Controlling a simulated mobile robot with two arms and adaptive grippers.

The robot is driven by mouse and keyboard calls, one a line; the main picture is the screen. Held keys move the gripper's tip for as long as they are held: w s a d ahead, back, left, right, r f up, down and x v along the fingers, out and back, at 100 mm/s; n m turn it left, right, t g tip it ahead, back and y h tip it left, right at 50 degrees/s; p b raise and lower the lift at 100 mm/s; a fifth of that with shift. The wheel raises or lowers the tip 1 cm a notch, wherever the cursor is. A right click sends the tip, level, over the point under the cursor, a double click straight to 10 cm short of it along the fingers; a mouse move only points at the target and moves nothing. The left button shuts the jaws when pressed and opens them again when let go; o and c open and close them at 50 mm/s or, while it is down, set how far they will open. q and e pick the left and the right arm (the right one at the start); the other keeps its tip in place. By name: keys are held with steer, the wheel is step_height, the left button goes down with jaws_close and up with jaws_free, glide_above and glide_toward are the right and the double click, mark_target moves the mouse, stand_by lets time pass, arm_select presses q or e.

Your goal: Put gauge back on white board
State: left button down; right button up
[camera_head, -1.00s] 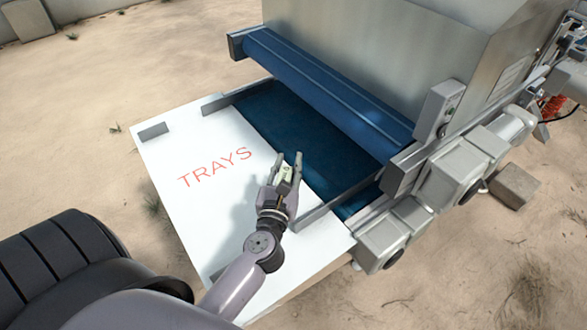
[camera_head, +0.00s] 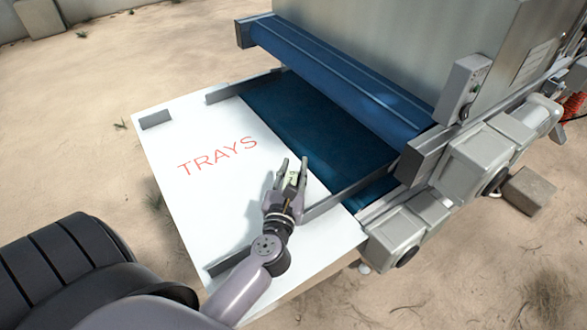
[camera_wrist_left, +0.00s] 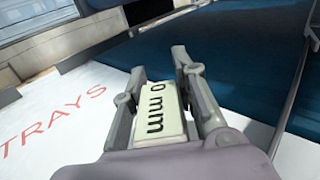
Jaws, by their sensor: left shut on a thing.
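The gauge (camera_head: 291,180) is a small pale block between the fingers of my left gripper (camera_head: 293,165). In the left wrist view the gauge (camera_wrist_left: 162,112) shows dark lettering that reads "0 mm", with perhaps more hidden. My left gripper (camera_wrist_left: 160,62) is shut on it. The white board (camera_head: 185,205) carries red "TRAYS" lettering and lies in front of the blue belt. The gripper and gauge are over the board's right part, near the belt's edge. I cannot tell the height of the gauge above the board. My right gripper is not in view.
The dark blue belt (camera_head: 300,125) leads under a blue roller cover (camera_head: 340,75) on the grey machine (camera_head: 400,40). Grey guide rails (camera_head: 345,190) stand close to the gripper's right. A small grey stop (camera_head: 156,119) sits at the board's far left corner. The board's middle is clear.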

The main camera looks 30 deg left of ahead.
arm_select(q)
steer(key=shift+f+b, duration=0.5)
stand_by(0.4)
steer(key=c, duration=1.2)
jaws_free()
steer(key=v, duration=1.2)
